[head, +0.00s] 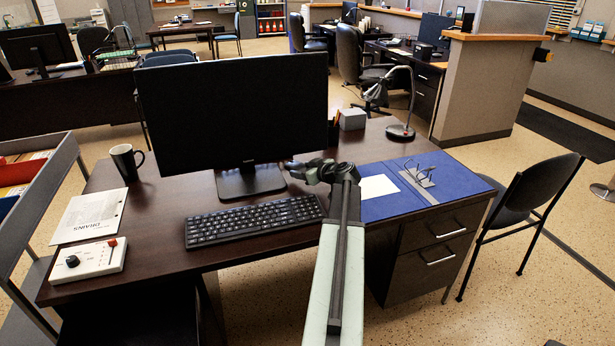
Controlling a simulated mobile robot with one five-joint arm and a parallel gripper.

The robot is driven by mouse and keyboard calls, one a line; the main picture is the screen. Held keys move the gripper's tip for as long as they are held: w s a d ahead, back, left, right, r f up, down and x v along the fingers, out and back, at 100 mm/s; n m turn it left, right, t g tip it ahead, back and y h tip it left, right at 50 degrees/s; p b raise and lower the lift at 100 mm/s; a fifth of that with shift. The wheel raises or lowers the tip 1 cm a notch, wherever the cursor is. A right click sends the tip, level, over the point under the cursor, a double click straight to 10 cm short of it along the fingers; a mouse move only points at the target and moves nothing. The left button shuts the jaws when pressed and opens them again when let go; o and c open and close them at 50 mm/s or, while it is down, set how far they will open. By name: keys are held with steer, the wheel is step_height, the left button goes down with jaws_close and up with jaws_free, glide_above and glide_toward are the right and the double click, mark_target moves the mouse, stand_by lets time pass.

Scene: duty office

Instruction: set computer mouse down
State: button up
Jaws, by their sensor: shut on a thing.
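My gripper (297,171) is over the dark desk (160,215), just right of the monitor's foot and beyond the right end of the black keyboard (254,220). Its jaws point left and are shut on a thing. I take this to be the computer mouse, but it is too small and too hidden by the jaws to make out. I cannot tell whether it touches the desk top.
The monitor (235,110) stands close behind my gripper. An open blue binder (440,186) with white paper lies to the right. A desk lamp (402,131), a mug (127,161), papers (88,215) and a control box (90,261) also stand here. Bare desk shows left of the keyboard.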

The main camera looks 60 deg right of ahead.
steer(key=shift+d, duration=0.35)
steer(key=f+b, duration=0.4)
steer(key=shift+s+d, duration=0.1)
steer(key=shift+d, duration=0.2)
steer(key=shift+r, duration=0.2)
steer(key=shift+f, duration=0.15)
steer(key=o, duration=1.4)
steer(key=shift+o, duration=0.2)
